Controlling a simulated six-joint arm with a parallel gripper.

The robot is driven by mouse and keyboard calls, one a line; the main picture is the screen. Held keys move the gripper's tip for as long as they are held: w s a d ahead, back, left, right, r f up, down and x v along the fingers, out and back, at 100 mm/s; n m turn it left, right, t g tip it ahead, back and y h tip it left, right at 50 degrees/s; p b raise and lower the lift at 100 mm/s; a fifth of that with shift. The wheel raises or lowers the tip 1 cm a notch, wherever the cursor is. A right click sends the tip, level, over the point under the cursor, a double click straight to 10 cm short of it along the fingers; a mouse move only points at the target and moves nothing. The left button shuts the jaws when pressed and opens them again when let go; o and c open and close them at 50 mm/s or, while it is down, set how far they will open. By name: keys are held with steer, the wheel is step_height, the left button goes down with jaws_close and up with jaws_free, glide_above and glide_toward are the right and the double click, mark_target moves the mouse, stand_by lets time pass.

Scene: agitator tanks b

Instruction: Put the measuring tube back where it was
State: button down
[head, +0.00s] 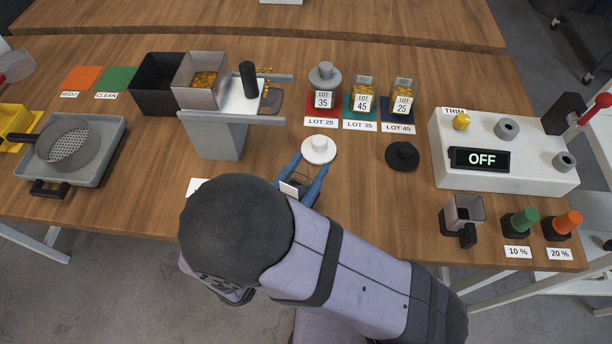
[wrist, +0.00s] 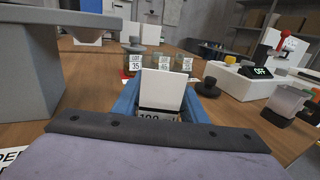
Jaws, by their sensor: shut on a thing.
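My gripper (head: 309,172) has blue fingers and is shut on the measuring tube (head: 290,188), in front of a white round lid. In the wrist view the tube (wrist: 161,91) shows between the blue fingers as a white plate with a dark-marked part below, reading about "100". Its lower end is hidden by my gripper. A white card (head: 196,186) lies on the table left of my gripper, partly covered by my arm. In the wrist view a card at the lower left (wrist: 12,163) shows only part of its lettering.
The white lid (head: 318,149) and a black lid (head: 402,155) lie on the table. Labelled jars (head: 363,97) stand behind. A grey stand with a tray (head: 217,130) is at left; a control box (head: 500,150) reading OFF and a cup (head: 462,215) are at right.

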steer(key=shift+f, duration=1.35)
steer(key=shift+f, duration=0.15)
steer(key=c, duration=1.1)
jaws_free()
steer(key=b+v, duration=0.2)
steer(key=v, duration=1)
steer(key=shift+a+b, duration=0.1)
steer(key=shift+b, duration=0.2)
steer(key=shift+r, duration=0.2)
